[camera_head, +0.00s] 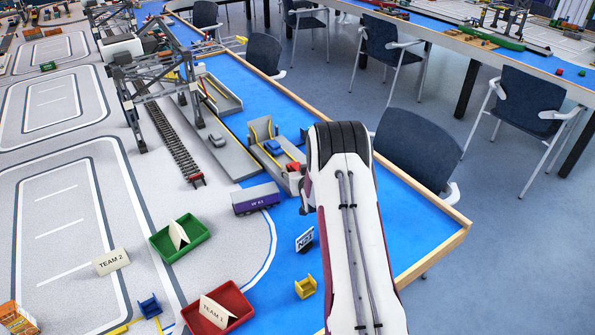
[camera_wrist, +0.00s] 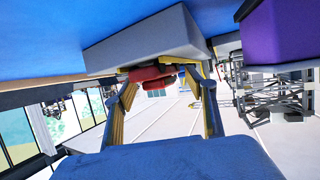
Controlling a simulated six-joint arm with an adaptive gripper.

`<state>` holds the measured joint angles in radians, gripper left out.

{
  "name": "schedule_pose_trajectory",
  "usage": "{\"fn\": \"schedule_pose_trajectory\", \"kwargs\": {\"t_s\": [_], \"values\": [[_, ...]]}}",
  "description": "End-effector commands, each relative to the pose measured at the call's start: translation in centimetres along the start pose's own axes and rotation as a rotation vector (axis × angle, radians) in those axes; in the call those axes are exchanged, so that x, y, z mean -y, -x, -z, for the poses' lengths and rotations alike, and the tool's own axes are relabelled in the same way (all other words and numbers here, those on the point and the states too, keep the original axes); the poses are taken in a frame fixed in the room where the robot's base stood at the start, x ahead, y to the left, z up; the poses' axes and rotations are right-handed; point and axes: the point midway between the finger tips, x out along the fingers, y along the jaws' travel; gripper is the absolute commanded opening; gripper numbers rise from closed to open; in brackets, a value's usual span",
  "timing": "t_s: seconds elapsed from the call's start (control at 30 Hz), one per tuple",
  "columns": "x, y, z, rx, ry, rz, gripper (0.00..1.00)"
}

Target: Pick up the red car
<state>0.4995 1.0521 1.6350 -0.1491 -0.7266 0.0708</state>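The red car (camera_head: 293,166) shows in the head view at the near right end of the grey barge with yellow rails (camera_head: 262,130), just left of my arm. In the wrist view the red car (camera_wrist: 152,74) is ahead, between the tips of my gripper (camera_wrist: 162,82). The fingers stand apart on either side of the car; I cannot tell whether they touch it. The wrist picture looks upside down. In the head view my arm hides most of the gripper and part of the barge's near end.
A blue car (camera_head: 273,147) sits on the barge behind the red one. A small sign (camera_head: 305,239), a yellow block (camera_head: 305,287) and green (camera_head: 195,243) and red trays (camera_head: 240,303) stand nearer. Blue table right of my arm is clear.

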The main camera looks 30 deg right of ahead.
Motion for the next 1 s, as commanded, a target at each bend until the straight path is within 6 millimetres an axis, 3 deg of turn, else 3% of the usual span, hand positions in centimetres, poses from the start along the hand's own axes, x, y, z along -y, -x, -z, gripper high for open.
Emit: {"fn": "schedule_pose_trajectory", "kwargs": {"t_s": [0.03,0.17,0.2,0.67,0.77,1.0], "values": [[0.0,0.0,0.0,0.000,0.000,0.000,0.45],[0.0,0.0,0.0,0.000,0.000,0.000,0.12],[0.0,0.0,0.0,0.001,0.000,0.000,0.09],[0.0,0.2,0.3,0.001,-0.001,-0.001,0.09],[0.0,0.4,0.9,0.001,-0.001,-0.001,0.00],[0.0,1.3,3.3,-0.003,0.000,0.000,0.00]]}}
